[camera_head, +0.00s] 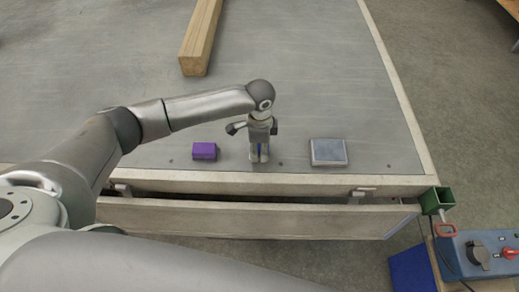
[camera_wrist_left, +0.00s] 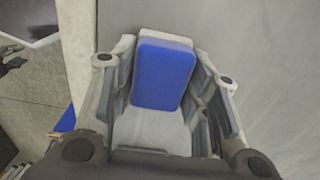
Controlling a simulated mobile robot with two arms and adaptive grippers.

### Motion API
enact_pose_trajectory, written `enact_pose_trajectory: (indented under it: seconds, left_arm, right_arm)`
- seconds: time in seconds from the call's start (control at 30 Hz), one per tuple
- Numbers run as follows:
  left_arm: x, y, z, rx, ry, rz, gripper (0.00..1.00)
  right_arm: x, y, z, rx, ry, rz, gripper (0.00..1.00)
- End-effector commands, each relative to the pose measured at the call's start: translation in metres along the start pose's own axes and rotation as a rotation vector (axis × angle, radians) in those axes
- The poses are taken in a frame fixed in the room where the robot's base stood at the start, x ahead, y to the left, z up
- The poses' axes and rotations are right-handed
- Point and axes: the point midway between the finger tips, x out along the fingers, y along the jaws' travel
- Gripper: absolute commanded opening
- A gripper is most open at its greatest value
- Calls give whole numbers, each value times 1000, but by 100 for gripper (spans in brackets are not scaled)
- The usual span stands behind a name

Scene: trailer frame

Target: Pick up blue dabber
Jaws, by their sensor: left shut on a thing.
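The blue dabber (camera_wrist_left: 163,75) is a small rounded block with a blue face and a pale grey-white edge, seen large between the fingers in the left wrist view. In the head view only a sliver of its blue (camera_head: 261,148) shows between the fingers. My left gripper (camera_head: 259,158) points down at the trailer bed near its front edge and is shut on the dabber. The fingers stand on both sides of it in the left wrist view (camera_wrist_left: 165,90). I cannot tell whether the dabber touches the bed. My right gripper is not in view.
A purple block (camera_head: 205,151) lies left of the gripper, and a flat grey-blue block (camera_head: 328,151) lies to the right. A wooden beam (camera_head: 200,38) lies farther back. The trailer's front board (camera_head: 250,218) hangs below the edge. A blue box with sockets (camera_head: 485,254) stands at lower right.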

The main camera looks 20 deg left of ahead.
Motion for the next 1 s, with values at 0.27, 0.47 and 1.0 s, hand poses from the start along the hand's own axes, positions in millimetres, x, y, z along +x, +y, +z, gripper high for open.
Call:
enact_pose_trajectory:
  seconds: [0.27, 0.47, 1.0]
  left_arm:
    - [-2, 0, 0, 0, 0, 0, 18]
    - [-19, -1, 0, 0, 2, -2, 18]
    - [-104, 81, -3, 5, 2, 0, 18]
  right_arm:
    - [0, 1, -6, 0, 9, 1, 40]
    - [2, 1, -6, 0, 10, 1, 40]
    - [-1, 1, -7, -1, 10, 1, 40]
